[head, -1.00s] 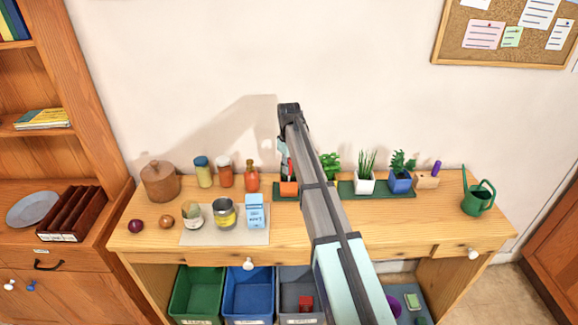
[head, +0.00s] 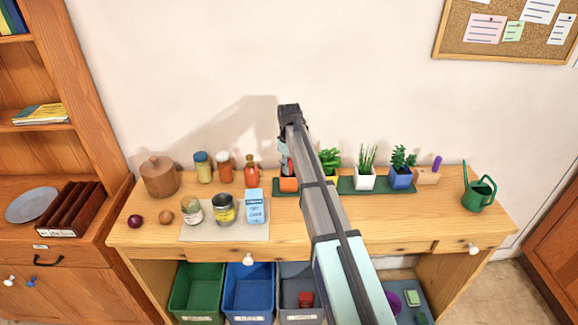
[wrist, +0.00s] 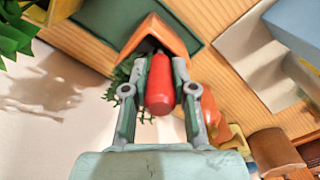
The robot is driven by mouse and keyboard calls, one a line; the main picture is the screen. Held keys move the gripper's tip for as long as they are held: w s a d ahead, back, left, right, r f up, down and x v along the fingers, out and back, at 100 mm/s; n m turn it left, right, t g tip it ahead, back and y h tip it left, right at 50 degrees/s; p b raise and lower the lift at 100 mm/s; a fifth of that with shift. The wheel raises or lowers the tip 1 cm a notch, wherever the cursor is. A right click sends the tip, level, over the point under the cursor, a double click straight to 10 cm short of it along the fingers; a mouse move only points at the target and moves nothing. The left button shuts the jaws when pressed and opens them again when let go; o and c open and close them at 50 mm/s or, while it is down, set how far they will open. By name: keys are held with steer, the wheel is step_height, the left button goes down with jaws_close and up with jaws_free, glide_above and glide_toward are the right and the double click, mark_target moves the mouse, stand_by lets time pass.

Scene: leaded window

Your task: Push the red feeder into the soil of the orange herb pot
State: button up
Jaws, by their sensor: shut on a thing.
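The red feeder (wrist: 160,88) is held between the two fingers of my gripper (wrist: 162,70) in the wrist view. Its far end points toward the orange herb pot (wrist: 172,32), whose dark inside and some green leaves show just beyond the fingers. The feeder's far tip is hidden, so I cannot tell whether it touches the soil. In the head view the orange pot (head: 288,185) stands at the left end of a green mat, with my gripper (head: 286,166) right above it, partly hidden by my arm.
To the right of the arm stand a leafy green plant (head: 330,160), a white pot (head: 364,182) and a blue pot (head: 400,179). An orange-red bottle (head: 251,175) and a blue-white carton (head: 255,207) are close on the left.

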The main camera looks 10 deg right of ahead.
steer(key=shift+f, duration=0.7)
steer(key=o, duration=0.9)
steer(key=shift+o, duration=0.2)
step_height(320, 180, up, 12)
steer(key=shift+r, duration=0.1)
